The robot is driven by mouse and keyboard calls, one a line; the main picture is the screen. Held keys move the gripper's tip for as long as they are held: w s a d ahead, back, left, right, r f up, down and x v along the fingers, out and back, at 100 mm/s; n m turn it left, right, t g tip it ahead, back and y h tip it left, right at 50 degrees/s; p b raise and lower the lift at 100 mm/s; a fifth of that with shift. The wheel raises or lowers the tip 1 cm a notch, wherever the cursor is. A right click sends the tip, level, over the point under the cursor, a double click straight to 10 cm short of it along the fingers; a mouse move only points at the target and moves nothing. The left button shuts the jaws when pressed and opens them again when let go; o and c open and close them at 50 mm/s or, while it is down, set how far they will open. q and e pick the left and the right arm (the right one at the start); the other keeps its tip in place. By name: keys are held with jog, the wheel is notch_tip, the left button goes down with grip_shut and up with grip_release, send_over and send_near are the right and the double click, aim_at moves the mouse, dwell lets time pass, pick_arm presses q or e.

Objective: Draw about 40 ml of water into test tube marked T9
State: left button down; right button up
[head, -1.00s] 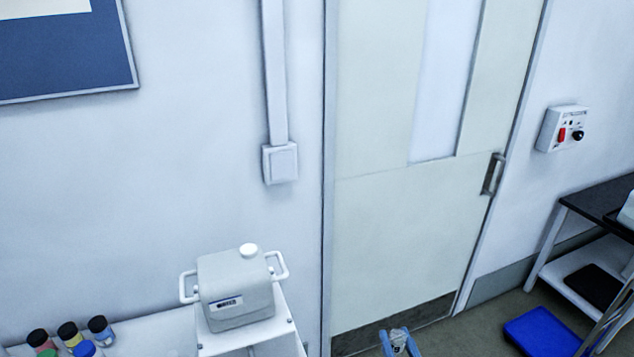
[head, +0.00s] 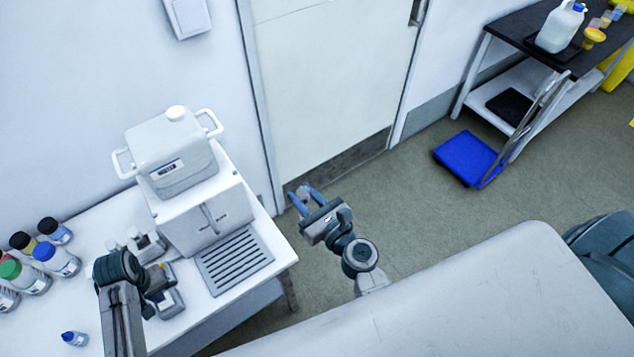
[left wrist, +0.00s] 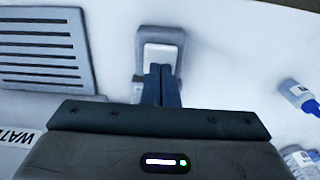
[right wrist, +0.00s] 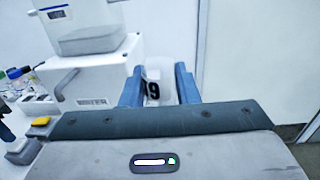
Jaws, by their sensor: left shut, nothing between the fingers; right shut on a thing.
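A clear test tube (right wrist: 153,90), its label showing a 9, is between the fingers of my right gripper (right wrist: 158,86); in the head view my right gripper (head: 305,190) holds it right of the bench, apart from the dispenser. The white dispenser box (head: 188,228) carries a grey water tank (head: 170,165) with a white cap. A slatted drip tray (head: 235,262) lies in front. My left gripper (left wrist: 160,82) is shut and empty, with its tips at the white top of a grey button unit (left wrist: 160,58). I cannot tell whether they touch.
Another unit with a yellow button (right wrist: 41,121) stands on the bench. Several capped bottles (head: 55,258) stand at the left and a small blue-capped bottle (head: 75,338) at the front. A dark bench (head: 500,35) with a jug is at the far right.

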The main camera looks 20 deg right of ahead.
jog(key=a+f+n+g+y, duration=0.55)
jog(key=a+f+y, duration=0.25)
jog(key=a+f, duration=0.2)
jog(key=s+a+f+n+g+y, duration=0.2)
jog(key=s+a+n+g+y, duration=0.35)
jog(key=a+n+g, duration=0.5)
jog(key=w+a+m+g, duration=0.1)
jog(key=w, duration=0.7)
jog(key=shift+w, duration=0.35)
jog(key=shift+h, duration=0.25)
